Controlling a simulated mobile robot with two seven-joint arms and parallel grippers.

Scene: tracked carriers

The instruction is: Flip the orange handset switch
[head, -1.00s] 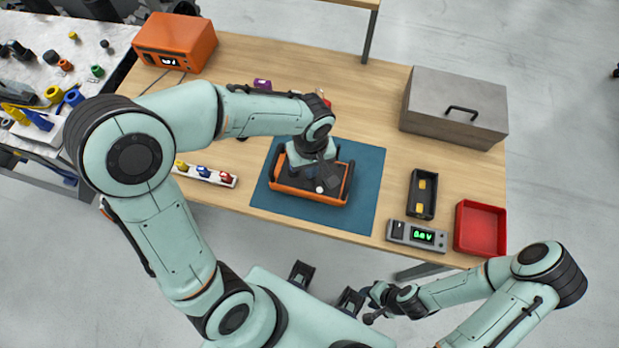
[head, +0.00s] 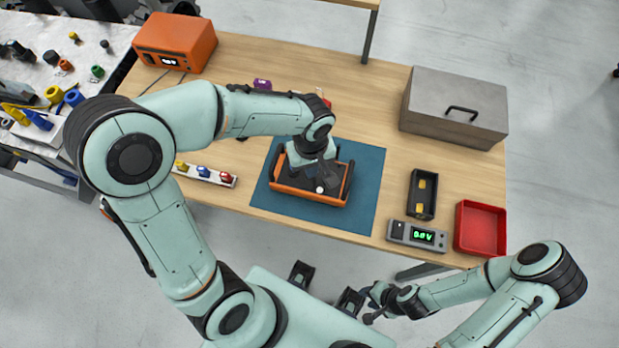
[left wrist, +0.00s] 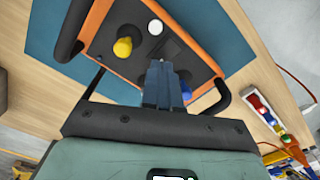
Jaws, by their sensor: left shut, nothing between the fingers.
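The orange handset (head: 297,197), a box with an orange rim, black top and black handles, lies on the blue mat (head: 365,190). My left gripper is above it, and my arm covers part of it in the head view. In the left wrist view the handset (left wrist: 198,88) carries a yellow knob (left wrist: 123,47), a white button (left wrist: 155,27) and a blue knob (left wrist: 186,92). My left gripper (left wrist: 162,68) is shut and empty, its tips at the black panel. The switch is not distinguishable; the fingers may cover it. My right gripper (head: 371,305) is off the table's front edge.
A grey meter (head: 400,230), a red tray (head: 481,228) and a black tray (head: 422,195) stand right of the mat. A grey metal box (head: 450,95) is behind them. A strip of coloured pieces (head: 205,174) lies left; an orange device (head: 176,42) stands back left.

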